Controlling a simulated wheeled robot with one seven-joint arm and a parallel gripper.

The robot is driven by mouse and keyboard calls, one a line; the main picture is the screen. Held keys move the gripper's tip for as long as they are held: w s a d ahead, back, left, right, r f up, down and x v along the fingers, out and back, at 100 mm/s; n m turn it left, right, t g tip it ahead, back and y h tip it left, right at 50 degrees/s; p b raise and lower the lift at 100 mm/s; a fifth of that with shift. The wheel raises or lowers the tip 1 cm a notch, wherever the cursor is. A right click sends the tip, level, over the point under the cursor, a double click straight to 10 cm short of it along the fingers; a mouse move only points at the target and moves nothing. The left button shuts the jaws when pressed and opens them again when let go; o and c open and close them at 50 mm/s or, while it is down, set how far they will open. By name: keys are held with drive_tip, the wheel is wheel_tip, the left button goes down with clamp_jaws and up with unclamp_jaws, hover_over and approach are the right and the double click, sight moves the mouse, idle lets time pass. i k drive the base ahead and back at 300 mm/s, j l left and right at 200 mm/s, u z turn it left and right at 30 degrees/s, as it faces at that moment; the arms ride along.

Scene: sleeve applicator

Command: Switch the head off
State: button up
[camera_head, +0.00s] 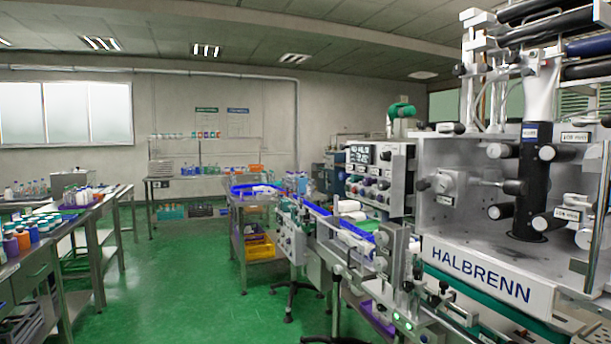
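The sleeve applicator head (520,180) fills the right side, a pale metal machine with black and white rollers and a dark upright mandrel. A white HALBRENN sign (481,276) runs along its lower front. To its left stands a grey control panel (368,178) with a dark display and rows of knobs and buttons; their labels and settings are too small to read. A round grey knob or hub (444,184) sits on a square plate on the head's left face. Green lights (402,321) glow low on the machine's front. My gripper is not in view.
A conveyor with blue rails (318,210) carries white bottles toward the head. A yellow crate (259,248) sits under its far end. Benches with bottles (32,243) line the left side. The green floor (180,285) between benches and machine is largely clear.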

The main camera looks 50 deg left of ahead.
sight(387, 155)
drive_tip(key=u, duration=1.45)
